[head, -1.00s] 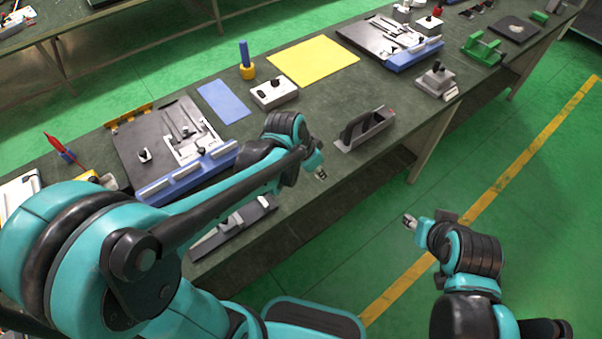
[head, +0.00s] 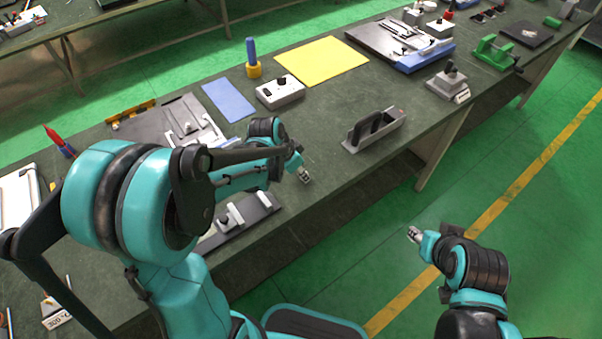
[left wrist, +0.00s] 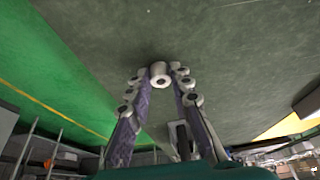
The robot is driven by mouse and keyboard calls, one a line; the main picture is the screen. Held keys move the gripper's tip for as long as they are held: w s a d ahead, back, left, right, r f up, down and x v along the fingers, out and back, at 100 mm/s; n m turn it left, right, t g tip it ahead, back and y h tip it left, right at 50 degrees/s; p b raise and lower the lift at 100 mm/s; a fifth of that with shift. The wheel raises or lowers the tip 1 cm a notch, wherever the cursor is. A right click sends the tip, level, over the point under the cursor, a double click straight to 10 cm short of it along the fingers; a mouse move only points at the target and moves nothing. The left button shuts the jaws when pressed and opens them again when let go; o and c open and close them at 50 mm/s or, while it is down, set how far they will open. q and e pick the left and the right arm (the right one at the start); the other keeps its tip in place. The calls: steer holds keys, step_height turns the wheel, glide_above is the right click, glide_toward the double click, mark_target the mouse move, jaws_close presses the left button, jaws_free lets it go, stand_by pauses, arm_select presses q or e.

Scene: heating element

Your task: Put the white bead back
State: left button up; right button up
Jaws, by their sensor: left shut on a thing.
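In the left wrist view a small white bead (left wrist: 159,74) with a dark hole is pinched between the fingertips of my left gripper (left wrist: 160,82). In the head view my left gripper (head: 305,176) is over the front part of the dark green table, left of a grey holder with black upright parts. The bead is too small to make out clearly there. My right gripper (head: 414,234) is off the table, over the green floor, and its jaws are too small to read.
The grey holder (head: 372,132) stands near the table's front edge. A long grey fixture (head: 236,220) lies left of my left gripper, partly hidden by my arm. A switch box (head: 280,92), a blue sheet (head: 227,101) and a yellow sheet (head: 322,61) lie farther back.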

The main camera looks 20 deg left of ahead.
arm_select(q)
steer(key=shift+f, duration=0.15)
steer(key=o, duration=0.9)
steer(key=shift+r, duration=0.4)
steer(key=p+v, duration=0.5)
steer(key=v, duration=0.7)
steer(key=s+r+n+t+y, duration=0.1)
steer(key=s+n, duration=0.1)
steer(key=s, duration=0.2)
steer(key=s+r+n+t+y, duration=0.1)
steer(key=s+n, duration=0.2)
steer(key=s, duration=0.1)
steer(key=s+r+n+t, duration=0.1)
steer(key=s+n, duration=0.1)
steer(key=s, duration=0.2)
steer(key=shift+s+d+r+n+t+y, duration=0.25)
steer(key=shift+s+d+n+t+y, duration=0.05)
steer(key=shift+d+t+y, duration=0.1)
